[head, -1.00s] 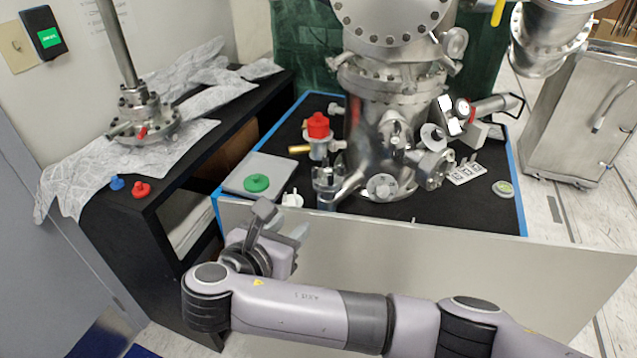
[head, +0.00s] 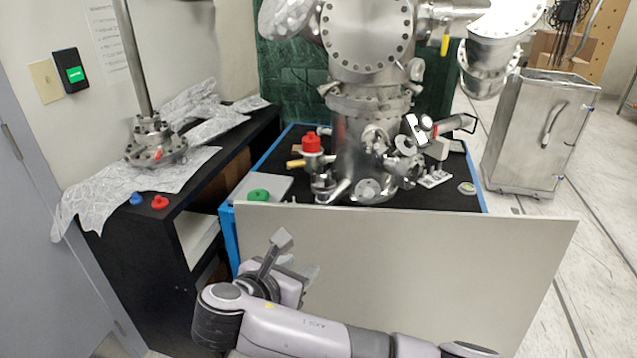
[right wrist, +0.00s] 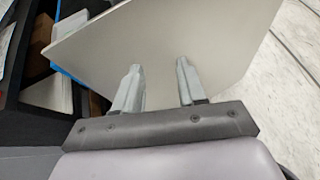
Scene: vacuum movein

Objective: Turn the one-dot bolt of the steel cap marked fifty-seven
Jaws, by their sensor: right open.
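A steel vacuum chamber (head: 365,100) stands on the black-topped bench. It carries several bolted round steel caps, among them a large upper one (head: 368,32) and a small low one (head: 367,190). No number or dot marks are readable, so I cannot tell which cap is fifty-seven. My right gripper (head: 300,268) is in front of the pale panel at the bench front, below the bench top and apart from the chamber. In the right wrist view its two fingers (right wrist: 158,75) are spread with nothing between them. My left gripper is not in view.
The pale upright panel (head: 400,275) closes off the bench front. A red-knobbed valve (head: 311,145), green disc (head: 258,195) and handheld tool (head: 450,124) are on the bench. A black shelf (head: 150,215) stands left, with blue (head: 136,198) and red (head: 160,202) pieces.

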